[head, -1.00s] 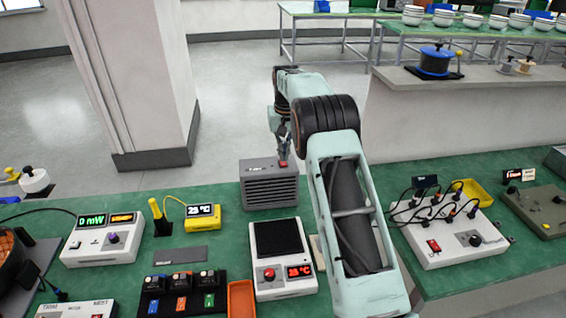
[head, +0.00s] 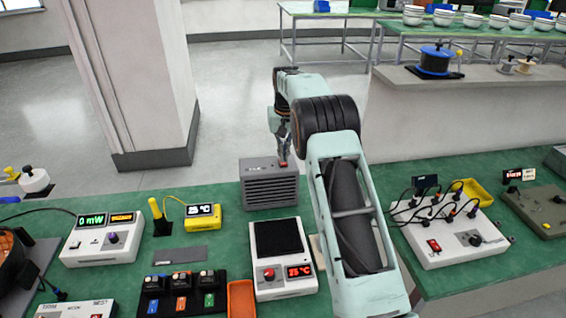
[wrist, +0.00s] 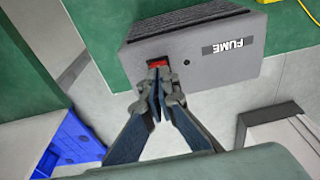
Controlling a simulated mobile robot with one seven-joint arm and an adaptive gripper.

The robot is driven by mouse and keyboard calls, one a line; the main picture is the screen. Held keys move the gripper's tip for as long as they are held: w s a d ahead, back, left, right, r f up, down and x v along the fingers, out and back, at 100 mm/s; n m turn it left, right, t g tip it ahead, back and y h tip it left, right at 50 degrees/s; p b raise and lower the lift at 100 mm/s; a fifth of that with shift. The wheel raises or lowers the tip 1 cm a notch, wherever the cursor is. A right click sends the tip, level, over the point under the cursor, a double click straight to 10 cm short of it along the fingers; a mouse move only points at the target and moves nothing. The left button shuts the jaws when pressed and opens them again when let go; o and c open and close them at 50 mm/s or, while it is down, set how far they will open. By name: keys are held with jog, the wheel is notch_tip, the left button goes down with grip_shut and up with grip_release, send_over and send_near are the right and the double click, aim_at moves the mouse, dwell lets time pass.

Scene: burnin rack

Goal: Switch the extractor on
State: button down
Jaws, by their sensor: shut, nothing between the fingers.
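The extractor is a grey box (head: 270,188) with a slatted front, standing at the back edge of the green bench in the head view. In the wrist view the box (wrist: 205,65) carries a label reading FUME and a red rocker switch (wrist: 158,65) on its top. The red switch also shows in the head view (head: 284,164). My gripper (wrist: 158,75) is shut and empty, its fingertips at the switch and covering part of it. I cannot tell whether they touch it or which way the rocker is tipped.
A white hotplate with a red knob (head: 270,273) stands in front of the extractor. A yellow meter reading 25 °C (head: 203,222) is to its left. A white power box with cables (head: 450,245) is right of my arm. A pillar (head: 150,80) stands behind the bench.

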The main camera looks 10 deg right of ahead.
aim_at(284, 164)
jog(key=shift+f+b, duration=0.3)
jog(key=shift+f, duration=0.5)
dwell(0.4)
notch_tip(284, 164, up, 7)
jog(key=p, duration=0.6)
jog(key=shift+r, duration=0.1)
